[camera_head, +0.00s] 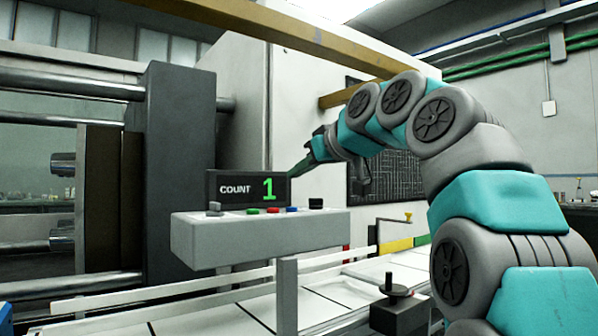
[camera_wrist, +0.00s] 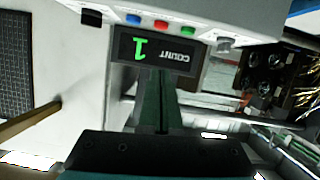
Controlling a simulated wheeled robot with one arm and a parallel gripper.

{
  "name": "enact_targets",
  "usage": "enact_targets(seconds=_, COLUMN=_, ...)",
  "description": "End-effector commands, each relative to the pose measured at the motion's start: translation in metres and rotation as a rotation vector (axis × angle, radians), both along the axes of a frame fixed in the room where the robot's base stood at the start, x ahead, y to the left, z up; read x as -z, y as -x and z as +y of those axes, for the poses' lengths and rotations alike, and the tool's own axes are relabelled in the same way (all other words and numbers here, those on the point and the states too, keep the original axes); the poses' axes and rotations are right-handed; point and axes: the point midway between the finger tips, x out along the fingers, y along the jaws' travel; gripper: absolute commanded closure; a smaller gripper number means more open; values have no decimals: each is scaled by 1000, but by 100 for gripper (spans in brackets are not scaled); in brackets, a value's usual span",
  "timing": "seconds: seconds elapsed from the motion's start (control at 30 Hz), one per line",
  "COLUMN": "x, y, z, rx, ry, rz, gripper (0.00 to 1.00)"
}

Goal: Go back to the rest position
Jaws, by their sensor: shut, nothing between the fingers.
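My gripper (camera_head: 298,170) is at the end of my raised teal and grey arm, near the right edge of the count display (camera_head: 248,188). In the wrist view my gripper (camera_wrist: 160,74) shows two dark green fingers, closed together and empty, with their tips pointing at the display (camera_wrist: 160,48). The display is black and reads COUNT 1 in white and green. I cannot tell whether the fingertips touch it.
A grey control box (camera_head: 260,238) with several coloured buttons stands under the display. Below it runs a white-panelled conveyor (camera_head: 350,290) with rails. A dark machine column (camera_head: 180,170) stands at left. A brown beam (camera_head: 270,35) crosses overhead.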

Motion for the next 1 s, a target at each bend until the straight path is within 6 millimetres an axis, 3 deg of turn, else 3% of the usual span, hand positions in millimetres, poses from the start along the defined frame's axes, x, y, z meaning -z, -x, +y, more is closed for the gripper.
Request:
enact_targets(seconds=0.3, x=3, y=0, z=0, rx=2, ry=0, rz=8, gripper=100)
enact_targets(seconds=0.47, x=34, y=2, z=-3, rx=28, ry=-5, rz=100, gripper=100)
enact_targets(seconds=0.77, x=159, y=37, z=-19, rx=138, ry=9, rz=426, gripper=100)
enact_targets(seconds=1.0, x=267, y=96, z=-36, rx=236, ry=51, rz=682, gripper=100)
